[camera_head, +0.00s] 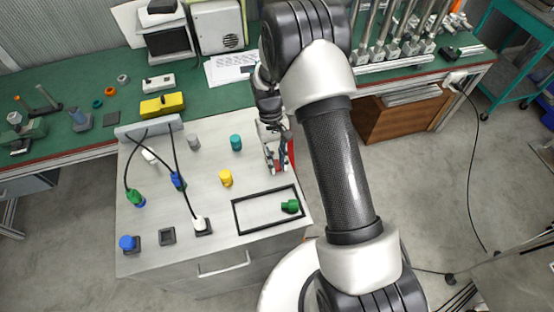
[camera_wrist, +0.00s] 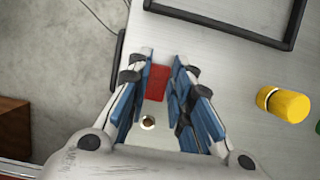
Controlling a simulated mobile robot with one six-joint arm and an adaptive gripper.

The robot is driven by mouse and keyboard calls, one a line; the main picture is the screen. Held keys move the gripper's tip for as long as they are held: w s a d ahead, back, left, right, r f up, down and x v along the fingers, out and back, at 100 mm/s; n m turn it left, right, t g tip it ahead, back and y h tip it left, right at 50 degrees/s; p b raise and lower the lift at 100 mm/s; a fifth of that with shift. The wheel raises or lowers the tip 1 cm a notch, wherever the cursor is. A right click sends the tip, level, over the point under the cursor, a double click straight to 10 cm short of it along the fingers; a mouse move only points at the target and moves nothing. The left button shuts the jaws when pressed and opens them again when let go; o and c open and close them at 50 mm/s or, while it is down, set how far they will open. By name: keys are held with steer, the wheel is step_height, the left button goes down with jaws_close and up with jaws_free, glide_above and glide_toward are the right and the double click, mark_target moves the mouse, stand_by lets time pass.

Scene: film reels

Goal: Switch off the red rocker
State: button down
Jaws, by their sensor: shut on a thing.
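The red rocker (camera_wrist: 157,82) shows in the wrist view between my two blue-padded fingers, with a white plate and a small round brass-coloured screw or hole just below it. Which way the rocker is tipped cannot be told.
A yellow cylinder (camera_head: 226,178) and a teal cylinder (camera_head: 236,142) stand to the left. Cables run to several plugs further left. Concrete floor lies beyond the bench's right edge.

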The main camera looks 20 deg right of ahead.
steer(key=c, duration=1.4)
jaws_free()
steer(key=shift+c, duration=0.2)
steer(key=v, duration=1.2)
steer(key=shift+r, duration=0.1)
